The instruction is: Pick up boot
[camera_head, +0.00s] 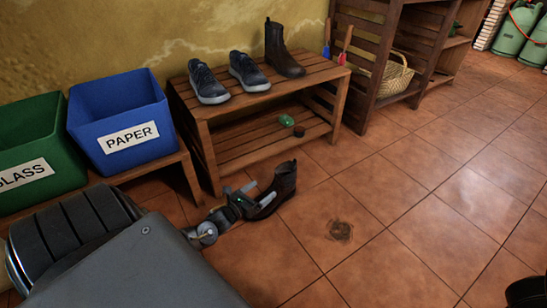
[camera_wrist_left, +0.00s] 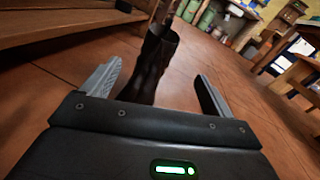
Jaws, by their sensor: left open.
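A matching boot (camera_head: 281,52) stands on the rack's top shelf.
The wooden rack (camera_head: 215,112) stands just behind the floor boot, holding grey sneakers (camera_head: 247,72) on top. Blue (camera_head: 120,115) and green (camera_head: 40,150) bins stand on a bench at left.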

